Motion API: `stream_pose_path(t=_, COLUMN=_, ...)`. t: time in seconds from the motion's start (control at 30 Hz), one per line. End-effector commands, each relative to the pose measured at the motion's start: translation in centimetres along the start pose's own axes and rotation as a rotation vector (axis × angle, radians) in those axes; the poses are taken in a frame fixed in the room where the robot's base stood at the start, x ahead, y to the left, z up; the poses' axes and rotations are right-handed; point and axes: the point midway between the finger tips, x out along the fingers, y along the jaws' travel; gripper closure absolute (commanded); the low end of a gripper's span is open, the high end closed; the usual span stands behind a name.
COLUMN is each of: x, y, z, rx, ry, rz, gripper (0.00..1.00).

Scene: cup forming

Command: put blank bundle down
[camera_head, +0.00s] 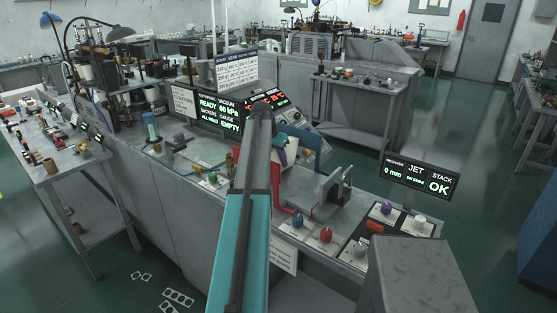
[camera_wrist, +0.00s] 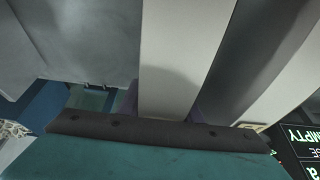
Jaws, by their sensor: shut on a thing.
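My arm reaches forward over the grey machine bench (camera_head: 190,190) in the head view, and its own links hide most of my gripper there. In the wrist view, the dark edge and teal body of my gripper (camera_wrist: 160,128) cross the bottom. A pale, flat slab (camera_wrist: 185,55), which looks like the blank bundle, stands upright just beyond that edge. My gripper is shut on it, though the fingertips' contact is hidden.
A grey upright fixture (camera_head: 333,192) stands right of my arm, with knobs in front. The right display (camera_head: 420,180) reads 0 mm and STACK OK; the left display (camera_head: 218,110) reads READY and GAUGE EMPTY. A cluttered side table (camera_head: 75,165) stands left.

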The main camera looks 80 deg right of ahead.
Motion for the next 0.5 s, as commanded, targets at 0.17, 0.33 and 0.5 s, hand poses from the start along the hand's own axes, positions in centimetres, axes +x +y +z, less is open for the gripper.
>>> stream_pose_path(t=0.17, x=-0.03, y=-0.01, z=-0.06, rx=0.000, ry=0.002, rz=-0.001, gripper=1.00)
stream_pose_path(t=0.33, x=0.21, y=0.01, z=0.09, rx=0.000, ry=0.000, rz=0.000, gripper=0.55)
stream_pose_path(t=0.5, x=0.20, y=0.01, z=0.09, rx=0.000, ry=0.000, rz=0.000, gripper=0.50)
